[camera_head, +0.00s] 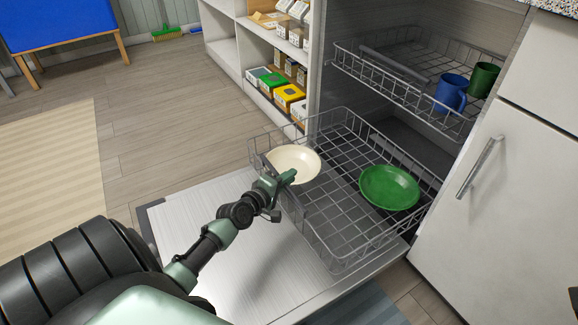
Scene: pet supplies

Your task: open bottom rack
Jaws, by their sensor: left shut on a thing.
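The bottom rack (328,222) is a grey wire basket, pulled out of the dishwasher over the lowered door. A cream bowl or plate (296,160) sits at its left side, and a green plate (389,188) sits at its right. My left gripper (279,187) is at the rack's front left rim, just in front of the cream dish. It is shut on the rack's front wire edge; the fingertips partly hide the contact. My right gripper is not in view.
The top rack (405,85) holds a blue mug (451,92) and a green mug (483,80). The open dishwasher door (215,237) lies flat below. A white cabinet (510,190) stands at right; shelves with boxes (289,96) stand behind.

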